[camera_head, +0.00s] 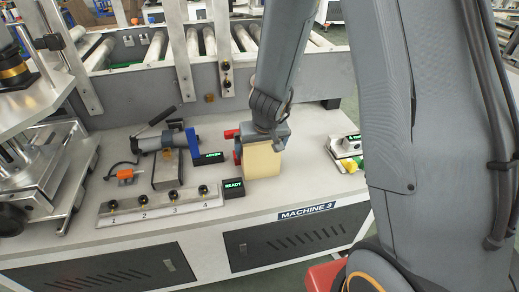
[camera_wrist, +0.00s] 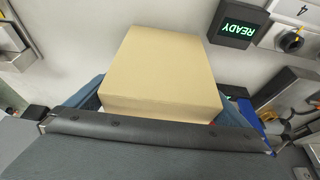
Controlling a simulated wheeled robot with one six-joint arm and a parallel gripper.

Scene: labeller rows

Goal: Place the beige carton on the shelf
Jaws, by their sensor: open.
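The beige carton (camera_head: 262,161) stands upright on the light grey worktop of machine 3, right of the small READY display. It fills the middle of the wrist view (camera_wrist: 160,72). My gripper (camera_head: 260,136) is at the carton, with its fingers open. In the wrist view, blue-grey finger parts show on both sides of the carton's near end. Whether they touch it I cannot tell. The fingertips are partly hidden by the carton. I cannot make out which surface is the shelf.
The READY display (camera_head: 233,188) is close at the carton's left, with a numbered knob strip (camera_head: 160,205) beyond. A clamp device with a blue plate (camera_head: 193,146) stands left. A grey conveyor wall (camera_head: 215,85) rises behind.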

